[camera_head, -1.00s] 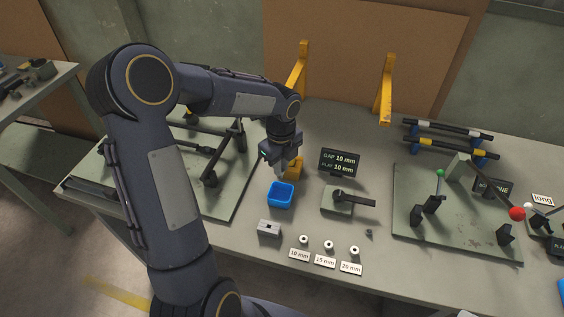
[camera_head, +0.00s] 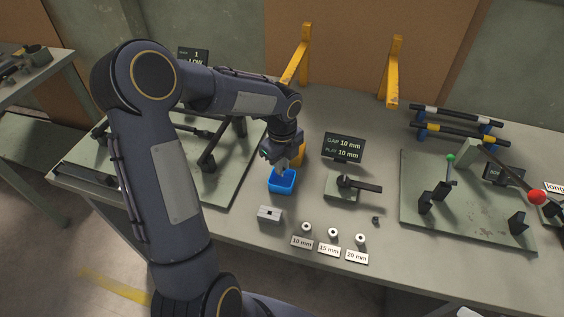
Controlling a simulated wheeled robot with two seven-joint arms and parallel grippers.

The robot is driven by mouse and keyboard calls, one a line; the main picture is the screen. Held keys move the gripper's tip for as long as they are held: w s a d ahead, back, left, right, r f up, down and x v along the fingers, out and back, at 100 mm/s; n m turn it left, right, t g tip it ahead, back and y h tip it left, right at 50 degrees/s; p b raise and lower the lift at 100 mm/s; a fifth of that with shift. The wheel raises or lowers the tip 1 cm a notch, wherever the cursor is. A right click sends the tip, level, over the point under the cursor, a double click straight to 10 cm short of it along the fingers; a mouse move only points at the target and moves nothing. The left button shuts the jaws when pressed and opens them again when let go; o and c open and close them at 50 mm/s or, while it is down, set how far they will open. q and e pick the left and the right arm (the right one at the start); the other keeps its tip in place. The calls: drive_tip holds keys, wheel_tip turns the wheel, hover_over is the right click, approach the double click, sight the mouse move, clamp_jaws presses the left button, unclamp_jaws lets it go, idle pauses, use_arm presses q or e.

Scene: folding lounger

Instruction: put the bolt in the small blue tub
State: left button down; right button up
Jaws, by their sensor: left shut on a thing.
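My left gripper (camera_head: 283,169) hangs just above the small blue tub (camera_head: 273,187), pointing down. Its fingertips overlap the tub's far part in the camera_head view. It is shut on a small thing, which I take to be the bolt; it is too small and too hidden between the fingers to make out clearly. The tub stands open on the grey bench. My right gripper is not in view.
A grey slotted block (camera_head: 270,215) and several spacers with labels stand in front. A gap sign (camera_head: 343,147) and a small fixture (camera_head: 342,189) are to the right. A small dark piece (camera_head: 376,220) lies on the bench. A yellow part stands behind the gripper.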

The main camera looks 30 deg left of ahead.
use_arm(q)
drive_tip(key=shift+f, duration=0.25)
drive_tip(key=c, duration=1.3)
unclamp_jaws()
drive_tip(key=shift+c, duration=0.2)
wheel_tip(320, 180, up, 7)
drive_tip(key=shift+r, duration=0.45)
